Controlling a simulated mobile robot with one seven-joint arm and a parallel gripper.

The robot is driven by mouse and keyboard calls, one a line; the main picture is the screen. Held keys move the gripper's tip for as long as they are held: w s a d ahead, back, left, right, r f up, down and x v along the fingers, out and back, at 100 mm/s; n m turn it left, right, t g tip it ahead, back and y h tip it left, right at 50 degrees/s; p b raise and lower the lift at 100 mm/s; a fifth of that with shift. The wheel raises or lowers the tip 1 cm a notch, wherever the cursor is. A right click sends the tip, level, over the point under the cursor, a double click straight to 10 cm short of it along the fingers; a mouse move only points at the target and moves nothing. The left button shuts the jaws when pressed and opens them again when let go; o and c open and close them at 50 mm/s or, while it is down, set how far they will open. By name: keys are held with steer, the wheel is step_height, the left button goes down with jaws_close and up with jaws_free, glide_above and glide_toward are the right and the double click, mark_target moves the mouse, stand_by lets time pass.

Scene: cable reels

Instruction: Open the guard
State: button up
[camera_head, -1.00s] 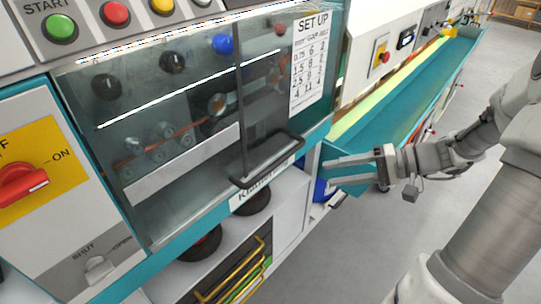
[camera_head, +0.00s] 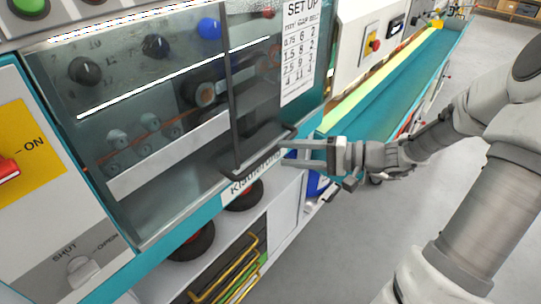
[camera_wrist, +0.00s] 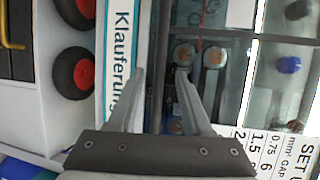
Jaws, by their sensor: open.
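The guard (camera_head: 150,185) is a clear panel across the front of the machine, with rollers and knobs visible behind it. It appears to be down over them. Its dark handle (camera_head: 262,152) is a bar along the lower right part of the panel. My gripper (camera_head: 284,153) is open, with its fingertips at the right end of the handle. In the wrist view, the dark handle bar (camera_wrist: 155,50) runs between my two open fingers (camera_wrist: 162,75). I cannot tell whether either finger touches it.
A red ON switch (camera_head: 8,170) and a SHUT/OPEN knob (camera_head: 80,272) are on the left panel. A "SET UP" sheet (camera_head: 299,50) is at the guard's right. Reels (camera_head: 195,242) sit on the shelf below. A long teal trough (camera_head: 395,80) extends behind my arm.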

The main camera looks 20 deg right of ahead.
mark_target(274, 153)
steer(key=x, duration=0.5)
steer(key=shift+w+a+b, duration=0.1)
steer(key=shift+b, duration=0.25)
jaws_close()
stand_by(1.1)
